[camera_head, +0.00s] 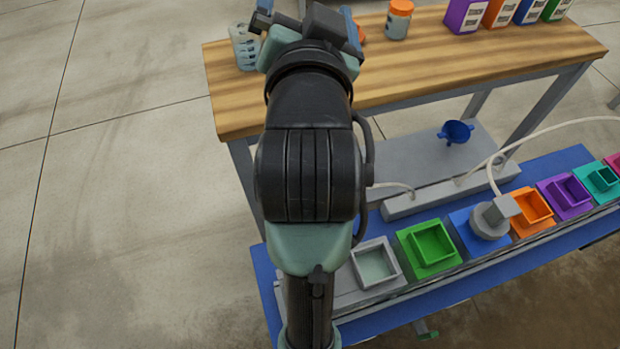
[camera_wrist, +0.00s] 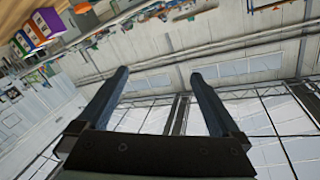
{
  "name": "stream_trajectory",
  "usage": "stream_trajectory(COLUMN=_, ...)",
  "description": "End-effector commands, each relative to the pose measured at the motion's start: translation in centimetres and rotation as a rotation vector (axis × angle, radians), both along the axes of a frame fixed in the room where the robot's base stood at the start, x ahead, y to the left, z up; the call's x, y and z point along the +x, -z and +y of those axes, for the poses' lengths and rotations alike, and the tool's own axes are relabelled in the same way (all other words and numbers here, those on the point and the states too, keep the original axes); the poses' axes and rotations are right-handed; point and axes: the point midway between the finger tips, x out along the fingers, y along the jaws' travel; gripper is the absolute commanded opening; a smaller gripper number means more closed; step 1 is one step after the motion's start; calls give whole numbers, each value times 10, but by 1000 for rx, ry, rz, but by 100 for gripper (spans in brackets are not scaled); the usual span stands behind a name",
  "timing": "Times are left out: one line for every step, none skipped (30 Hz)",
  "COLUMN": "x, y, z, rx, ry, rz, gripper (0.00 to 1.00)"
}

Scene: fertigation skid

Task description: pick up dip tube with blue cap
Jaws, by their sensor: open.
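I cannot make out a dip tube with a blue cap in either view. My gripper (camera_head: 308,14) is at the top of the head view, over the left part of the wooden bench top, and my arm hides part of the bench there. In the wrist view my gripper (camera_wrist: 158,75) has its two dark fingers wide apart with nothing between them. A pale perforated holder (camera_head: 245,50) stands on the bench just left of my gripper; what it holds is not clear.
A jar with an orange lid (camera_head: 399,20) and several coloured jugs (camera_head: 497,12) stand on the wooden bench (camera_head: 455,62). A blue funnel (camera_head: 456,131) is on the lower shelf. Coloured square sockets (camera_head: 428,247) line a blue base at the front right. Open floor is at left.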

Motion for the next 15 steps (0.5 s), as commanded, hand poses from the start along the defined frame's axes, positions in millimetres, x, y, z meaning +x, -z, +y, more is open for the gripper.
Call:
stream_trajectory(x=2, y=1, z=0, rx=49, ry=6, rz=106, gripper=100)
stream_trajectory(x=3, y=13, z=0, rx=80, ry=11, rz=167, gripper=100)
stream_trajectory(x=1, y=26, z=0, rx=122, ry=20, rz=246, gripper=100)
stream_trajectory(x=-1, y=37, z=0, rx=152, ry=30, rz=305, gripper=100)
stream_trajectory(x=-5, y=47, z=1, rx=181, ry=42, rz=364, gripper=100)
stream_trajectory(x=-11, y=60, z=1, rx=221, ry=61, rz=444, gripper=100)
stream_trajectory(x=-16, y=70, z=1, rx=250, ry=77, rz=501, gripper=100)
stream_trajectory(x=-22, y=80, z=1, rx=279, ry=94, rz=560, gripper=100)
stream_trajectory(x=-32, y=91, z=1, rx=315, ry=121, rz=638, gripper=100)
stream_trajectory(x=-41, y=100, z=1, rx=342, ry=143, rz=696, gripper=100)
stream_trajectory(x=-50, y=108, z=1, rx=368, ry=167, rz=752, gripper=100)
stream_trajectory(x=-64, y=118, z=2, rx=401, ry=202, rz=830, gripper=100)
stream_trajectory(x=-75, y=124, z=2, rx=426, ry=230, rz=885, gripper=100)
stream_trajectory(x=-87, y=131, z=2, rx=448, ry=260, rz=941, gripper=100)
stream_trajectory(x=-103, y=138, z=2, rx=478, ry=302, rz=1011, gripper=100)
